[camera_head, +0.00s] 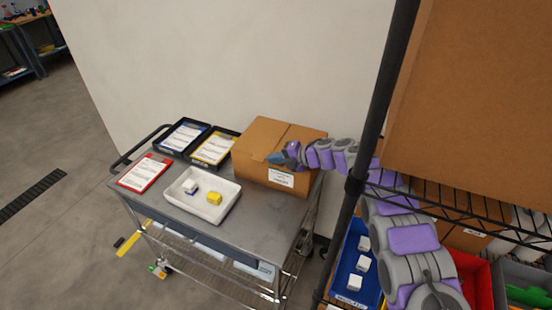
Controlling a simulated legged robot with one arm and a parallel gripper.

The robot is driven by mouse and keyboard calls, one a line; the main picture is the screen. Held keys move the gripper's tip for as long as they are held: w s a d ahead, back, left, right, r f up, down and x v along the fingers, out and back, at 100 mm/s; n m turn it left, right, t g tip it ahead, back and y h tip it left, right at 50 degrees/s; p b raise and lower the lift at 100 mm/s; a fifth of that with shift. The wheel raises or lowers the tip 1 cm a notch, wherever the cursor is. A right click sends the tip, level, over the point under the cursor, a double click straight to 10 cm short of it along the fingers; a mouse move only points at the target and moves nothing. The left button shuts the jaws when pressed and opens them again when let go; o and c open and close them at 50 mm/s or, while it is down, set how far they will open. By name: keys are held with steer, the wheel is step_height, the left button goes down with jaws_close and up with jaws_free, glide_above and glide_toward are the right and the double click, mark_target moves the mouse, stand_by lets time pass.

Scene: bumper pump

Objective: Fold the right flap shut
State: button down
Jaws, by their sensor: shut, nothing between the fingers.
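A brown cardboard box (262,170) with a white label on its front stands at the back right of the metal cart. Its left top flap (262,135) lies about flat, with a seam along the middle of the top. The right flap (305,134) also looks about level; its front part is hidden behind my arm, so I cannot tell if it is fully flat. My gripper (277,158) is shut and empty. It is over the front of the box top near the seam; I cannot tell whether it touches the cardboard.
The cart top (255,215) also holds a white tray (180,208) with a white and a yellow block, a red-framed sheet (145,173), and black trays with blue (184,137) and yellow (214,148) sheets. A dark rack post (372,120) and wire shelf stand close at right.

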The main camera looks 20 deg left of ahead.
steer(key=shift+d+b, duration=0.4)
steer(key=shift+d, duration=0.95)
steer(key=shift+a, duration=0.15)
